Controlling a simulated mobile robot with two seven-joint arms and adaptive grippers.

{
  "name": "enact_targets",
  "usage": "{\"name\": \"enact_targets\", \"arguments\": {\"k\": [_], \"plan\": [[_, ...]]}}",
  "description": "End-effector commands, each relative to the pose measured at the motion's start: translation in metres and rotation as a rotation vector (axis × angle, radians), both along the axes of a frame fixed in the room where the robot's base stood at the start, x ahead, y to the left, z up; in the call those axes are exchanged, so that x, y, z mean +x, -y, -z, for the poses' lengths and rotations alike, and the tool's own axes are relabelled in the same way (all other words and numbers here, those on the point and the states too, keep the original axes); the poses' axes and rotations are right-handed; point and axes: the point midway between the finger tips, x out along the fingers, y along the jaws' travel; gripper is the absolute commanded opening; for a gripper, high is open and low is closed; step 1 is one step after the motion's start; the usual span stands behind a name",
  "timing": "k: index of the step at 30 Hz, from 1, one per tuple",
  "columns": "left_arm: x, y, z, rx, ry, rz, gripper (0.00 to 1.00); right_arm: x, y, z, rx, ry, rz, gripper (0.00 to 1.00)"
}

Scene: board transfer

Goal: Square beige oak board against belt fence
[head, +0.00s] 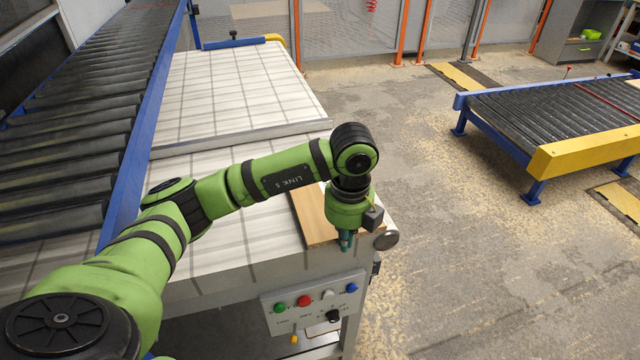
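The beige oak board (313,216) lies on the white gridded belt table (240,240) near its front right corner. Part of it is hidden behind my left gripper (346,239). My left gripper points down over the right part of the board. Whether its fingers touch the board, or are open or shut, is not clear. A blue side rail (135,170) runs along the left. My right gripper is not in view.
A control panel (315,302) with coloured buttons is on the table's front. A roller conveyor (70,120) runs along the left. Another roller conveyor (550,115) stands at the right, across open floor.

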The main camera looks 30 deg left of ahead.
Motion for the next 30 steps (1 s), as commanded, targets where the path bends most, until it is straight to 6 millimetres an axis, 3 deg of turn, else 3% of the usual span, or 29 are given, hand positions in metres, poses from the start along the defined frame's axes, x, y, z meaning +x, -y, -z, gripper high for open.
{"name": "enact_targets", "arguments": {"k": [30], "plan": [[0.035, -0.039, 0.000, 0.001, 0.002, -0.003, 0.00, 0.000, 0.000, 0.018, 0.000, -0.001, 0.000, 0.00]]}}
